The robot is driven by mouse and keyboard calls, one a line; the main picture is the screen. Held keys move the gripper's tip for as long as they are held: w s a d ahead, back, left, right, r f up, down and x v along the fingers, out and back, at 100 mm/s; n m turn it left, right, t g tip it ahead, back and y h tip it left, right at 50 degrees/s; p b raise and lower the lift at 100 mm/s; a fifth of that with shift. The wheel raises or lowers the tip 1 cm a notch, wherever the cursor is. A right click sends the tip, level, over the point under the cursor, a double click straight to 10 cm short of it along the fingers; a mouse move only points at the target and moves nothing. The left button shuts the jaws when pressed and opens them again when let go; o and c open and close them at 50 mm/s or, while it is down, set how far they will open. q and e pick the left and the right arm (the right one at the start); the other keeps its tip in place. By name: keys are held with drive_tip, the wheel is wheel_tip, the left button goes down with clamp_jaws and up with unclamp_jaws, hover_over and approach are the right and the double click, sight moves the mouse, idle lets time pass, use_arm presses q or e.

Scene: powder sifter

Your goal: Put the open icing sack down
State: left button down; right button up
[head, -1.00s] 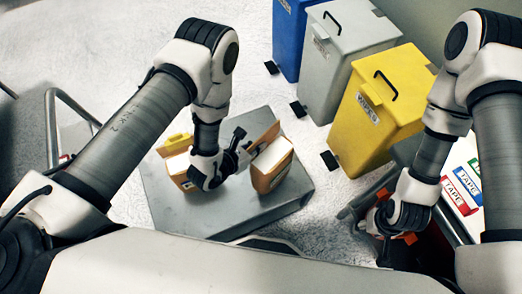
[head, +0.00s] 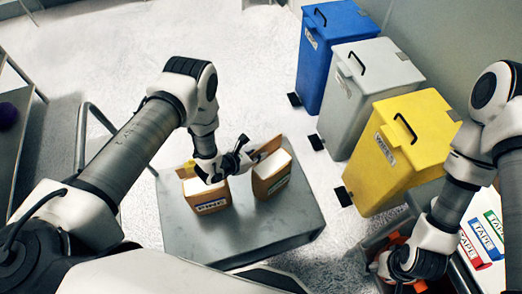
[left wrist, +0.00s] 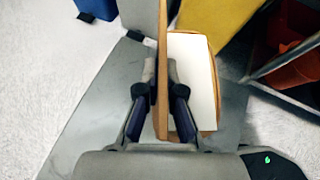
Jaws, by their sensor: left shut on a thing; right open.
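My left gripper (head: 248,158) is shut on the raised tan wall of an open sack (head: 271,179). This sack is tan with a white top and a label whose text I cannot read. It stands upright at the grey table's (head: 290,222) middle; I cannot tell if its base touches. The left wrist view shows the fingers (left wrist: 160,95) on either side of the tan wall, with the white top (left wrist: 190,85) to their right. A second tan sack (head: 208,197) with a blue-lettered label stands to its left, partly under my wrist. My right gripper (head: 390,270) is open at lower right, its fingertips mostly hidden.
Blue (head: 330,50), grey (head: 365,95) and yellow (head: 405,150) bins stand behind and right of the table. A cart with an orange-red container (head: 396,240) and TAPE boxes (head: 485,235) is at the right. The table's front and right parts are bare.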

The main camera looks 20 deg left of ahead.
use_arm(q)
drive_tip(key=shift+w, duration=0.1)
drive_tip(key=shift+f, duration=0.15)
drive_tip(key=c, duration=1.3)
unclamp_jaws()
